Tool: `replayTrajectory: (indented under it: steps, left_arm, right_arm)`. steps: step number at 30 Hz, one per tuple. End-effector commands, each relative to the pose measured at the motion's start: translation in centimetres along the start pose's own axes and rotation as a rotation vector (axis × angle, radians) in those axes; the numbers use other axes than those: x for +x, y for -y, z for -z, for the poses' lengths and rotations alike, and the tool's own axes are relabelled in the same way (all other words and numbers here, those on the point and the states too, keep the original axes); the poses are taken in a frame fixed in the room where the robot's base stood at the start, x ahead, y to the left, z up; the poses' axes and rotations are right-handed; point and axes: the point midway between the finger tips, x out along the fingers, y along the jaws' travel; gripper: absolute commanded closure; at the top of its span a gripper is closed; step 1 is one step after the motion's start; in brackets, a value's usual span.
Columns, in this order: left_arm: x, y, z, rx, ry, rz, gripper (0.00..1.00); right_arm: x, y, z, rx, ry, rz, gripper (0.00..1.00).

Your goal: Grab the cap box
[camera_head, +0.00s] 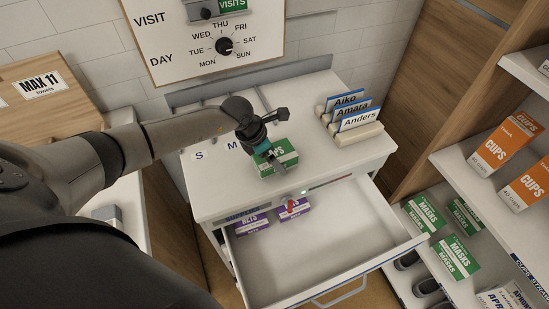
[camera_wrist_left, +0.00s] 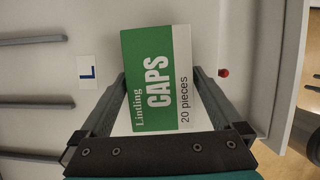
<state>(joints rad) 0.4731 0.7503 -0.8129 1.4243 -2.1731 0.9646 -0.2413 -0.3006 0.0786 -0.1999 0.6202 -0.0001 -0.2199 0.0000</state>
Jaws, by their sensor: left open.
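The cap box (camera_head: 286,152) is green and white and lies on top of the white bedside cabinet. In the left wrist view the cap box (camera_wrist_left: 158,80) reads "Lintling CAPS, 20 pieces". My left gripper (camera_head: 267,160) is directly over the box and hides part of it in the head view. In the left wrist view the left gripper (camera_wrist_left: 159,76) is open, with one finger along each side of the box. I cannot tell whether the fingers touch it. My right gripper is not in view.
The cabinet's drawer (camera_head: 345,222) is open, with purple boxes (camera_head: 252,223) at its left. Name cards (camera_head: 352,110) stand on the cabinet's right. Shelves with mask boxes (camera_head: 457,257) and cup boxes (camera_head: 503,140) are at right. A visit board (camera_head: 190,45) hangs behind.

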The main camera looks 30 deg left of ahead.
Motion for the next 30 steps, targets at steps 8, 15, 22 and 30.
replayTrajectory:
  steps: [8,15,22,30]
  left_arm:
    - [-0.03,-0.03,0.0,0.0,0.0,0.0,0.1]
    - [-0.02,-0.02,0.0,0.0,0.0,0.0,0.37]
    - [-0.02,-0.01,0.0,0.0,0.0,0.0,0.63]
    - [-0.04,-0.02,-0.03,0.0,0.0,0.0,0.7]
  right_arm:
    - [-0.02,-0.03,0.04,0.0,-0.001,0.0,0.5]
    - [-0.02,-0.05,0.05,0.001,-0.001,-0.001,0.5]
    - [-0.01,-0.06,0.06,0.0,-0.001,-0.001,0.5]
    - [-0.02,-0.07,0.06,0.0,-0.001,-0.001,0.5]
